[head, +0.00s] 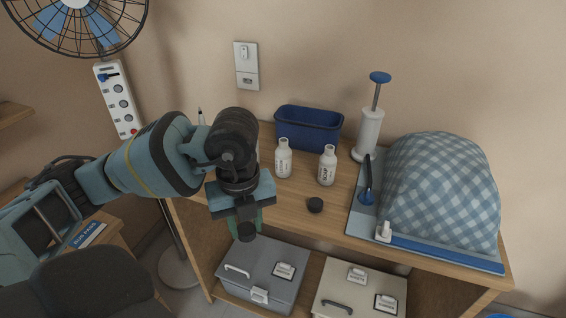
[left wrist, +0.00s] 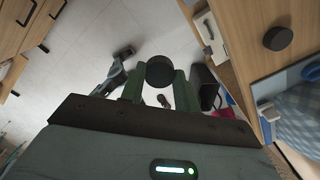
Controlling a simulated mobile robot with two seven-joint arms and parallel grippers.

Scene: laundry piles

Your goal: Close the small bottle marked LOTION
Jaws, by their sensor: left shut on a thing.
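My left gripper (head: 246,222) is shut on a black round cap (head: 247,233), held in the air just off the front edge of the wooden top. In the left wrist view the cap (left wrist: 160,72) sits between the two green fingertips. Two small white bottles stand upright without caps on the top, a left one (head: 283,160) and a right one (head: 327,167). The right label seems to read SOAP; the left label is too small to read surely. A second black cap (head: 315,205) lies in front of them, also in the left wrist view (left wrist: 277,38). My right gripper is not in view.
A blue bin (head: 308,128) stands behind the bottles, with a white pump (head: 368,135) to its right. A checked cloth heap (head: 440,190) on a blue board fills the right end. Lidded boxes, one grey (head: 262,262), sit on the shelf below.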

